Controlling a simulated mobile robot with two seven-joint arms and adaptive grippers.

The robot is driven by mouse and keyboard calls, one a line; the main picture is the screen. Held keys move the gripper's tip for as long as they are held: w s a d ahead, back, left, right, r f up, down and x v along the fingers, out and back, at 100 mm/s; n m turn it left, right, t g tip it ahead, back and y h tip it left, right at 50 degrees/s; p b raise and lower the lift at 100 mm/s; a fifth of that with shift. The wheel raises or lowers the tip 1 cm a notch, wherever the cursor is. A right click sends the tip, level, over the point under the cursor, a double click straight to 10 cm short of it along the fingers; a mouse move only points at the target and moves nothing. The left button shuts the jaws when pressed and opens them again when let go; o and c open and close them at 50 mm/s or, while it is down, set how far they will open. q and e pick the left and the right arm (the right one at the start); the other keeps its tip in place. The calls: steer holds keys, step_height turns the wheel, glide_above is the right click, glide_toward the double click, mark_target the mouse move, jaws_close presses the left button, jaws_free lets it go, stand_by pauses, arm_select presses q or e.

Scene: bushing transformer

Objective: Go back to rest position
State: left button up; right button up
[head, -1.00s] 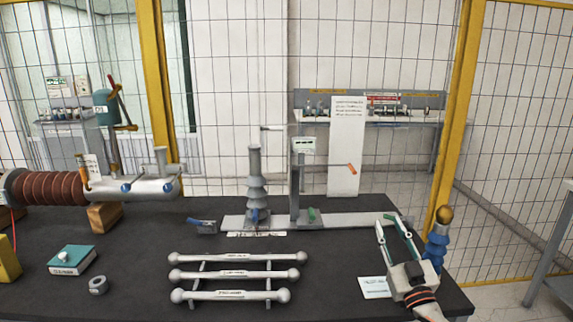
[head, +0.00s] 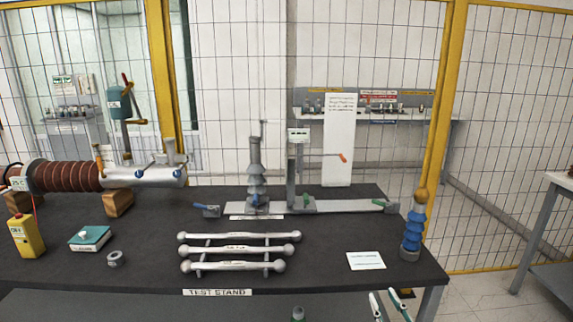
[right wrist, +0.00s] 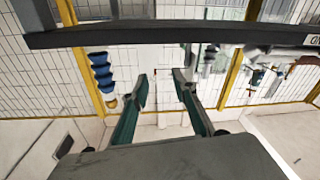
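My right gripper (head: 386,300) shows at the bottom edge of the head view, in front of the test stand table (head: 340,284). Only its fingertips are in that frame. In the right wrist view my right gripper (right wrist: 160,92) has its two green fingers apart, with nothing between them. The blue ribbed bushing with an orange top (head: 412,232) stands upright at the table's right front corner, apart from the gripper. It also shows upside down in the wrist view (right wrist: 102,74).
Three white bars on a rack (head: 240,250), a white card (head: 366,260), a teal book (head: 90,238), a grey ring (head: 116,258) and a yellow box (head: 28,236) are on the table. A grey ribbed bushing (head: 256,180) stands behind. Clear floor lies right, before another table (head: 545,225).

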steer(key=s+a+f+g, duration=0.2)
steer(key=s+f+g, duration=0.1)
steer(key=s+f, duration=0.7)
steer(key=s+a+f+g, duration=0.3)
steer(key=s+f, duration=0.8)
steer(key=s, duration=0.6)
steer(key=shift+n+g+y, duration=0.3)
steer(key=shift+g, duration=0.5)
